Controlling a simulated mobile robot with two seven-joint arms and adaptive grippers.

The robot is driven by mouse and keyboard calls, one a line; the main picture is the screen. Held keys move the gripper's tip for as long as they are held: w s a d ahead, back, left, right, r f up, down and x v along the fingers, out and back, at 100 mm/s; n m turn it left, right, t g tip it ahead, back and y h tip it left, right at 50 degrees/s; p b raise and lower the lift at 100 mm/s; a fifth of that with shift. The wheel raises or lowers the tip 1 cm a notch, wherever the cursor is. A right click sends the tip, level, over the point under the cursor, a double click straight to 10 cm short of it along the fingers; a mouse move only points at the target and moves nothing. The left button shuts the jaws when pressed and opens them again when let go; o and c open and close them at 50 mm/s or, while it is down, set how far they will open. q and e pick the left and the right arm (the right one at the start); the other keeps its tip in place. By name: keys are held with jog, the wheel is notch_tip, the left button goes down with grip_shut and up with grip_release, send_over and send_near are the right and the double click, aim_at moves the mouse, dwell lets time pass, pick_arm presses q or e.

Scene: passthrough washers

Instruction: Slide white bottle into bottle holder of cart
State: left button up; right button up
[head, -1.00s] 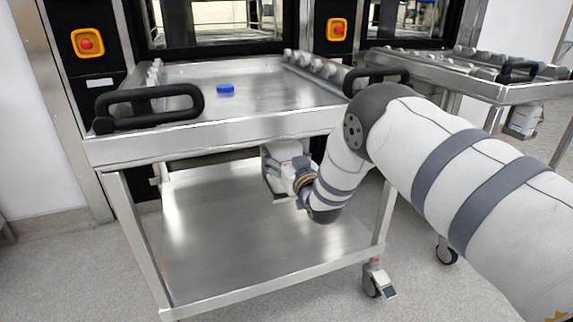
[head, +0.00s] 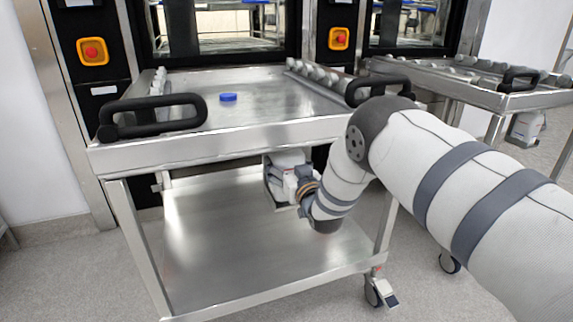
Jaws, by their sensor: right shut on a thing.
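The near steel cart (head: 230,140) stands in front of me. The white bottle (head: 286,160) is under the cart's top tray, above its lower shelf, right of the middle. A grey metal bottle holder (head: 270,185) shows at the bottle's left and lower edge. How deep the bottle sits in it I cannot tell. My right gripper (head: 304,190) reaches under the tray from the right and is shut on the bottle; its fingers are small and partly hidden by the wrist. My left gripper is not in view.
A blue cap-like disc (head: 228,98) lies on the top tray. Black handles (head: 150,116) stand at the tray's front corners. A second cart (head: 500,95) at the right carries a similar bottle (head: 525,126). The lower shelf (head: 230,245) is bare.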

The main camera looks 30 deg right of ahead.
jog(key=shift+r+p, duration=0.1)
jog(key=shift+p, duration=0.2)
dwell(0.4)
jog(key=shift+f+b, duration=0.35)
jog(key=shift+f, duration=0.4)
jog(key=o, duration=1.3)
jog(key=shift+c, duration=0.2)
